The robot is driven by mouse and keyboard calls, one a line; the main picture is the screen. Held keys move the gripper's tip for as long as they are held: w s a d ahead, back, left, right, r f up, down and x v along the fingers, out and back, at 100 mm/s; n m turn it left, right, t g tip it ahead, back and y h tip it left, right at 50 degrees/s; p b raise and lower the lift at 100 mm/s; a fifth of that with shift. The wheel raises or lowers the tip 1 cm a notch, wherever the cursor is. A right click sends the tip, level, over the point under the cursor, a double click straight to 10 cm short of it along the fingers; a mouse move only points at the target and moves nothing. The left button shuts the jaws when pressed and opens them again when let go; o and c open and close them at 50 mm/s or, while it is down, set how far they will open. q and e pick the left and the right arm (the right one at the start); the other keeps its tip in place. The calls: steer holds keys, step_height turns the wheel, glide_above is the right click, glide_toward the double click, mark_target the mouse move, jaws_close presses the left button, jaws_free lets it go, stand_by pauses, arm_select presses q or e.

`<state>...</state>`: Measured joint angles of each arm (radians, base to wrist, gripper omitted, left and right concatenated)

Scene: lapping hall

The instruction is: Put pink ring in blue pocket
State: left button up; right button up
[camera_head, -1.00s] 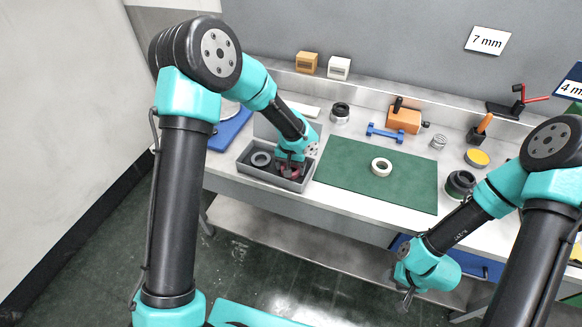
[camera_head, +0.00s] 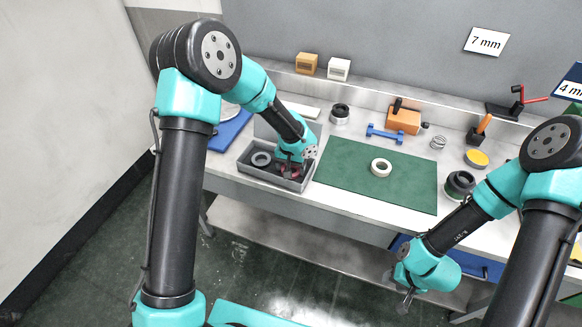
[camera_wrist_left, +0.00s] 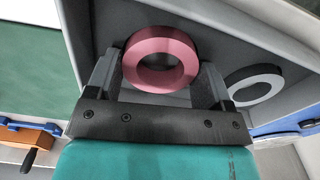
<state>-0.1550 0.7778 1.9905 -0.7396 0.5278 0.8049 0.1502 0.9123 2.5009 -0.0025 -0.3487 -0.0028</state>
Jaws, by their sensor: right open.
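The pink ring (camera_wrist_left: 160,60) is at the grey bin (camera_head: 262,176) on the bench. In the left wrist view, my left gripper (camera_wrist_left: 160,82) has one finger on each side of the ring, both against its outer edge. In the head view, this gripper (camera_head: 291,168) is low in the right part of the bin and hides most of the ring. A blue flat piece (camera_head: 232,128) lies left of the bin, partly behind my left arm; I cannot tell whether it has a pocket. My right gripper (camera_head: 406,298) hangs open in front of the bench, holding nothing visible.
A dark grey ring (camera_head: 261,159) lies in the bin's left part. A white ring (camera_head: 381,167) lies on the green mat (camera_head: 345,190). Behind are a blue dumbbell-shaped piece (camera_head: 384,133) and an orange block (camera_head: 403,119). The mat is otherwise clear.

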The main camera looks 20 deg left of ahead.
arm_select(q)
steer(key=o, duration=0.4)
steer(key=shift+s+a+f, duration=0.1)
steer(key=shift+s+f, duration=0.15)
steer(key=shift+f, duration=0.2)
steer(key=shift+s+f, duration=0.2)
steer(key=shift+f, duration=0.25)
steer(key=shift+w+r, duration=0.1)
steer(key=shift+r, duration=0.4)
step_height(320, 180, up, 13)
steer(key=shift+w+f, duration=0.2)
